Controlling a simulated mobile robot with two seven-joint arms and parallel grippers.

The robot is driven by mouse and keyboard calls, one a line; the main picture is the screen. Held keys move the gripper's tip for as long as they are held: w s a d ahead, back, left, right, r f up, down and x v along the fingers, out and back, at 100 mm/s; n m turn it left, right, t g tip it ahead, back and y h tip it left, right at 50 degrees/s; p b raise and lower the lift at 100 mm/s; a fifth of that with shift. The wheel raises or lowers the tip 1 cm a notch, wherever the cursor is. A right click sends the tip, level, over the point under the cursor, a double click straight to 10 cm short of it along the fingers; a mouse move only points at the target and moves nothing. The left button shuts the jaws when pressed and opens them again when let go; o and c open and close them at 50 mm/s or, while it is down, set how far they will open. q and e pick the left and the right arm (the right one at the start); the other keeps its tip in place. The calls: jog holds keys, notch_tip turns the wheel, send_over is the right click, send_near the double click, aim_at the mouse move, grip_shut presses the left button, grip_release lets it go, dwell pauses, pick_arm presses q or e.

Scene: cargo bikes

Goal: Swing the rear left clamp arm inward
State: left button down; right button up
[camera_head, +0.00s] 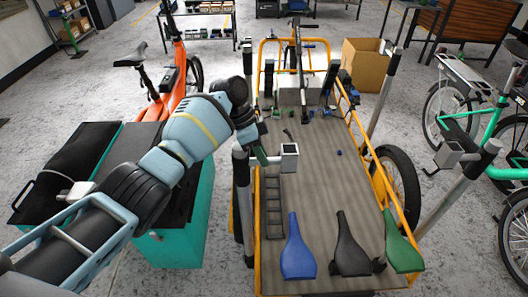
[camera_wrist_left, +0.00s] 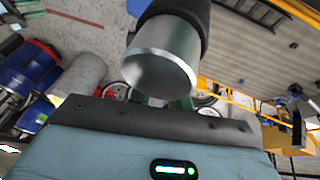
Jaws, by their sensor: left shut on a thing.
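The rear left clamp arm (camera_head: 289,151) ends in a grey block over the left side of the cargo bed. It joins a grey post with a black sleeve (camera_head: 240,165) at the bed's left edge. My left gripper (camera_head: 259,150) reaches in from the left beside the post and is shut on the clamp arm between post and block. In the left wrist view the silver post end with its black sleeve (camera_wrist_left: 165,68) stands large just before the gripper's palm; it hides the fingertips and the grip. My right gripper is not in view.
The cargo bed (camera_head: 320,170) has a yellow rail. Blue, black and green saddles (camera_head: 298,250) lie at its near end. A second clamp arm (camera_head: 452,152) is on the right post. A teal cabinet (camera_head: 178,238) stands left, an orange bike (camera_head: 178,75) behind.

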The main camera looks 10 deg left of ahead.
pick_arm(q)
jog(key=shift+s+f+m, duration=0.15)
jog(key=shift+s+m, duration=0.05)
jog(key=shift+m, duration=0.1)
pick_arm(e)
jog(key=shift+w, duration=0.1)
pick_arm(q)
jog(key=c, duration=1.6)
grip_release()
jog(key=shift+o, duration=1.5)
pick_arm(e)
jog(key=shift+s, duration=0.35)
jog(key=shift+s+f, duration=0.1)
pick_arm(q)
jog(key=shift+r, duration=0.2)
jog(key=v, duration=0.7)
jog(key=shift+r, duration=0.3)
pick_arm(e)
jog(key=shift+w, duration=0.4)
